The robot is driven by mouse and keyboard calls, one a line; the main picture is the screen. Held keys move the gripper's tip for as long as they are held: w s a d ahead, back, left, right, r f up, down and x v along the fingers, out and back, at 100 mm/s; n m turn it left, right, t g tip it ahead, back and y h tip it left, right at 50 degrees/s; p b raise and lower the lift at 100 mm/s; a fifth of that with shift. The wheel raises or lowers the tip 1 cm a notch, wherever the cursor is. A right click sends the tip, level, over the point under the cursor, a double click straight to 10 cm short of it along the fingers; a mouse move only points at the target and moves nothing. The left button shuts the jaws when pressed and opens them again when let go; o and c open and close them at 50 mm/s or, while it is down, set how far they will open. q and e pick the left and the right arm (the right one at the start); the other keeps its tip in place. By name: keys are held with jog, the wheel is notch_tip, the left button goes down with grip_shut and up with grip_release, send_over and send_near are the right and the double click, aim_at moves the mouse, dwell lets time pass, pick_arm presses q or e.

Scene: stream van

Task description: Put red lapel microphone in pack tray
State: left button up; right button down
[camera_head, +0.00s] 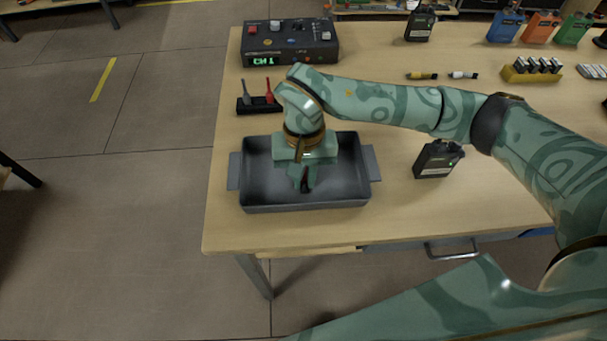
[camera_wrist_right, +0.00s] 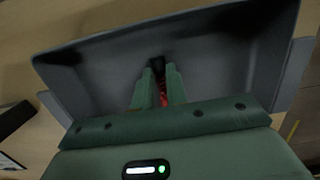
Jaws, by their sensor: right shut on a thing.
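The pack tray (camera_head: 258,195) is a dark grey, open box with side handles, near the left front of the wooden table. It also fills much of the right wrist view (camera_wrist_right: 100,62). My right gripper (camera_head: 304,184) points down over the inside of the tray. It is shut on the red lapel microphone (camera_wrist_right: 162,92), whose red body and black end show between the fingers. Most of the microphone is hidden by the fingers. I cannot tell whether it touches the tray floor. My left gripper is not in view.
A black holder (camera_head: 252,107) with a grey and a red upright piece stands behind the tray. A control box (camera_head: 290,45) is further back. A black pack (camera_head: 437,160) stands right of the tray. Yellow (camera_head: 422,76) and white (camera_head: 462,75) microphones lie behind my arm.

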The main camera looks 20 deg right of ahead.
jog(key=shift+r, duration=0.1)
jog(key=c, duration=1.4)
grip_release()
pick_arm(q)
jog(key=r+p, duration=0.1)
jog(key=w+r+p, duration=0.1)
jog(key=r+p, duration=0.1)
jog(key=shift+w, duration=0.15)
pick_arm(e)
notch_tip(320, 180, up, 12)
jog(key=w, duration=0.1)
jog(key=shift+w+d, duration=0.25)
jog(key=shift+d, duration=0.05)
